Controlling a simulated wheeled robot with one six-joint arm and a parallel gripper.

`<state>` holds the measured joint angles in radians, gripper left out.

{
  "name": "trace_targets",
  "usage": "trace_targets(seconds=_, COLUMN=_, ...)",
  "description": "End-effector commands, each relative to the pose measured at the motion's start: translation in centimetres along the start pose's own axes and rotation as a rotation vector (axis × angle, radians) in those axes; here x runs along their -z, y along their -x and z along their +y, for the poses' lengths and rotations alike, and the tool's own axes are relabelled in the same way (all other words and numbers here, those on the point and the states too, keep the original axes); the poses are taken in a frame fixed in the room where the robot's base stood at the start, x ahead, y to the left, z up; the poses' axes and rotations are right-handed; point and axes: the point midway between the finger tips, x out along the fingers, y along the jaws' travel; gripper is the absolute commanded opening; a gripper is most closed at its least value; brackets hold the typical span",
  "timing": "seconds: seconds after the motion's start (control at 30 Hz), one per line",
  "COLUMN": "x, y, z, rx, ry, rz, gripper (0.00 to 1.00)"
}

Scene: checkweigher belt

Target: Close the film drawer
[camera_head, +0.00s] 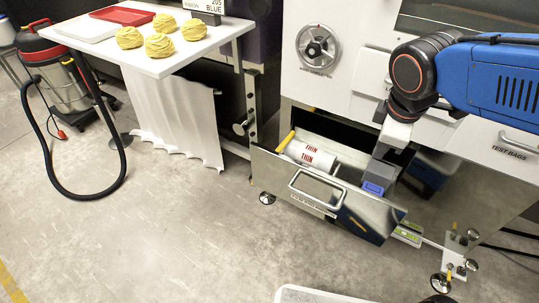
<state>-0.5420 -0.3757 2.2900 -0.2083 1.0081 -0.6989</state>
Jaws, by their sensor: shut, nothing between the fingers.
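The film drawer (275,168) stands pulled out of the white machine, low down, with its steel front facing the aisle. Its bar handle (317,190) is on the front panel. A white film roll (311,155) marked "THIN" in red lies inside, and the dark opening behind the drawer shows. My gripper (375,188) points down at the right part of the drawer, to the right of the handle, by the top edge of the front. It is shut and empty. I cannot tell whether it touches the panel. My arm hides part of the machine face.
A white table (160,66) with several yellow bundles (160,46) and a red tray (122,15) stands at the left. A vacuum cleaner (55,75) with a black hose is beyond it. A steel foot (441,284) stands at the lower right.

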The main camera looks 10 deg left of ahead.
Motion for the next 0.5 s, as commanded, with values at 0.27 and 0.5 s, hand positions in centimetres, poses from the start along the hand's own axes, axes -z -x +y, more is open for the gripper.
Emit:
trace_targets(seconds=0.27, x=9.5, y=-1.0, z=-0.7, rx=0.003, ry=0.503, rz=-0.035, gripper=0.00)
trace_targets(seconds=0.5, x=17.9, y=-1.9, z=-3.6, rx=-0.004, ry=0.933, rz=-0.067, gripper=0.00)
